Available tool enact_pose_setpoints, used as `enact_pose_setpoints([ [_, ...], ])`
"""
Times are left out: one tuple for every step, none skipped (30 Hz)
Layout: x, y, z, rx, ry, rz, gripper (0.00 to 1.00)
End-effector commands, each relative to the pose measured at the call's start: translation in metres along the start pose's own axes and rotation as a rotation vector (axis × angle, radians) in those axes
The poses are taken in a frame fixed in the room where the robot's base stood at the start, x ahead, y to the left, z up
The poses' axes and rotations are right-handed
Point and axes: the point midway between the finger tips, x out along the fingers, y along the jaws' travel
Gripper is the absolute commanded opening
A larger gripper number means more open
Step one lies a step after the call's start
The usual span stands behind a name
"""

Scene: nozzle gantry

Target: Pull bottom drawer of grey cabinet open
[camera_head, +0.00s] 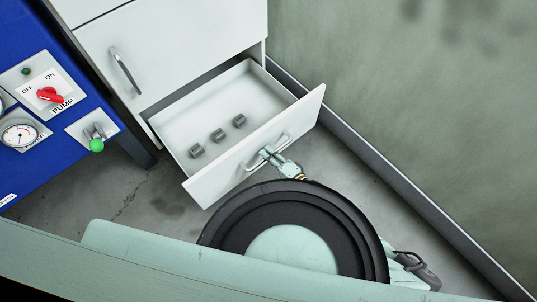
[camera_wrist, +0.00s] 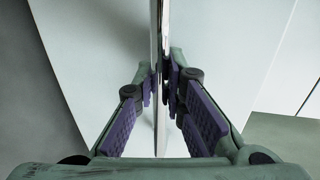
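The grey cabinet (camera_head: 180,42) is pale and stands at the top left of the head view. Its bottom drawer (camera_head: 223,172) is pulled well out, with its inside showing. The drawer's bar handle (camera_head: 248,167) is on the front panel. My gripper (camera_head: 268,156) is at the middle of this handle. In the wrist view, the purple-padded fingers of my gripper (camera_wrist: 164,84) close in from both sides on the thin upright handle bar (camera_wrist: 160,35). The exact finger contact is partly hidden in the head view.
Three small grey parts (camera_head: 219,136) lie in the drawer. The upper drawer with its handle (camera_head: 125,70) is shut. A blue panel (camera_head: 30,105) with a red pump knob (camera_head: 50,94) stands at left. A wall skirting (camera_head: 400,180) runs close along the right.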

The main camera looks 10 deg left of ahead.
Motion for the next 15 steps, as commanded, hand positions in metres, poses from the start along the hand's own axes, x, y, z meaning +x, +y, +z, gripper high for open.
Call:
enact_pose_setpoints([
  [-0.0005, 0.0005, -0.0012, 0.0, 0.002, 0.001, 0.15],
  [-0.0004, 0.0004, -0.001, 0.0, 0.002, 0.001, 0.17],
  [-0.0004, 0.0004, -0.0008, 0.0, 0.001, 0.001, 0.2],
  [-0.0003, 0.0003, -0.0007, 0.0, 0.001, 0.001, 0.22],
  [-0.0002, 0.0003, -0.0005, 0.0, 0.001, 0.001, 0.24],
  [-0.0001, 0.0002, -0.0004, 0.0, 0.001, 0.0, 0.26],
  [-0.0001, 0.0002, -0.0002, 0.0, 0.0, 0.0, 0.28],
  [0.0, 0.0001, -0.0002, 0.0, 0.0, 0.0, 0.3],
  [0.0, 0.0001, 0.0, 0.0, 0.0, 0.0, 0.31],
  [0.0001, 0.0, 0.0001, 0.0, 0.0, 0.0, 0.31],
  [0.0001, 0.0, 0.0001, 0.0, 0.0, 0.0, 0.31],
  [0.0001, 0.0, 0.0002, 0.0, 0.0, 0.0, 0.31],
  [0.0001, 0.0, 0.0002, 0.0, 0.0, 0.0, 0.31],
  [0.0002, -0.0001, 0.0003, 0.0, 0.0, 0.0, 0.31],
  [0.0002, -0.0001, 0.0003, 0.0, -0.001, -0.001, 0.31],
])
